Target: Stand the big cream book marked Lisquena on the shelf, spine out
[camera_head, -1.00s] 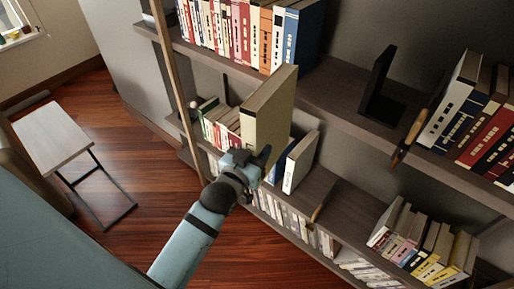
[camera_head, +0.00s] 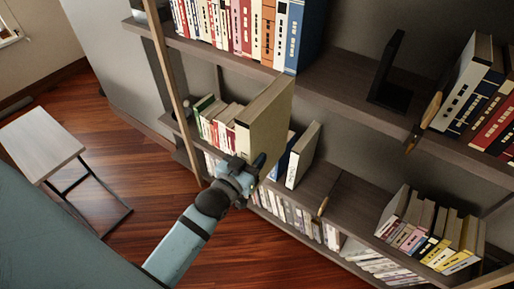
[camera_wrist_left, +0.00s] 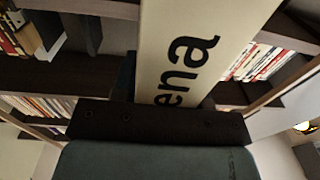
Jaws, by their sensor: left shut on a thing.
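The big cream book (camera_head: 268,118) is upright and slightly tilted in front of the middle shelf in the head view. My left gripper (camera_head: 247,168) is shut on its lower part. In the left wrist view the cream book (camera_wrist_left: 190,50) rises from the gripper (camera_wrist_left: 160,115), with the black letters "ena" showing on its face. The middle shelf (camera_head: 318,178) has a row of books behind and left of the held book, and a white book just right of it. I cannot tell whether the held book touches the shelf. My right gripper is not in view.
The upper shelf (camera_head: 345,82) holds a row of books at left and a black bookend (camera_head: 388,75). More books (camera_head: 430,232) stand at the right of the middle shelf. Bare board lies between them and the white book (camera_head: 303,156). A small table (camera_head: 42,142) stands at left.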

